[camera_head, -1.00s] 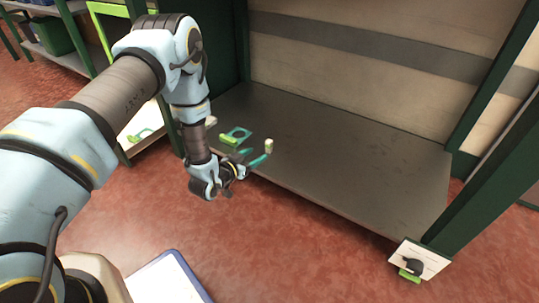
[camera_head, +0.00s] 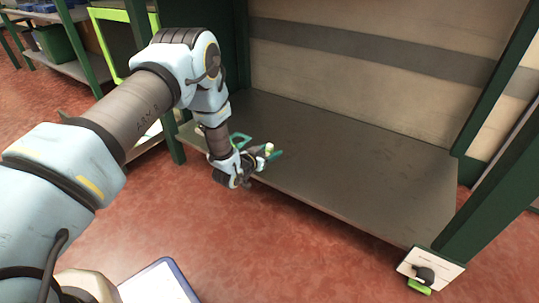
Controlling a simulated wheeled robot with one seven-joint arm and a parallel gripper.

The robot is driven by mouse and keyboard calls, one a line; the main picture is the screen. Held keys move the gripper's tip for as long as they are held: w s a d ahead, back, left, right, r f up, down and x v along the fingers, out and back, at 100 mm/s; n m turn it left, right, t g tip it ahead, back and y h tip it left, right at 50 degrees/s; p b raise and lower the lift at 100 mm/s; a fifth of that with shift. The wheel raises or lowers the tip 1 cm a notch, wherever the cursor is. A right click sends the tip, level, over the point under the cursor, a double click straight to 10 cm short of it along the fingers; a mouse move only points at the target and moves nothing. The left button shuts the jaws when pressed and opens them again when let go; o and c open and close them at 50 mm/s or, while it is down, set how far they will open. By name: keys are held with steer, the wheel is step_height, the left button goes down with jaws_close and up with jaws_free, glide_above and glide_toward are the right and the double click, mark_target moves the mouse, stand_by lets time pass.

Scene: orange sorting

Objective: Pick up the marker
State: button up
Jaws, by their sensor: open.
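A small upright object with a pale top and green on it, apparently the marker (camera_head: 269,148), stands on the grey shelf (camera_head: 340,180) near its left front part. My gripper (camera_head: 266,153) is low at the shelf's front edge, with its teal fingers reaching right. The fingers are open and spread around or just beside the marker; at this size I cannot tell whether they touch it. The marker's lower part is hidden by the near finger.
A teal ring-shaped item (camera_head: 240,138) lies on the shelf just behind my gripper, partly hidden by the arm. Dark green posts (camera_head: 470,205) bound the shelf. The shelf to the right is clear.

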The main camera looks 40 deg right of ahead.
jaws_close()
stand_by(0.4)
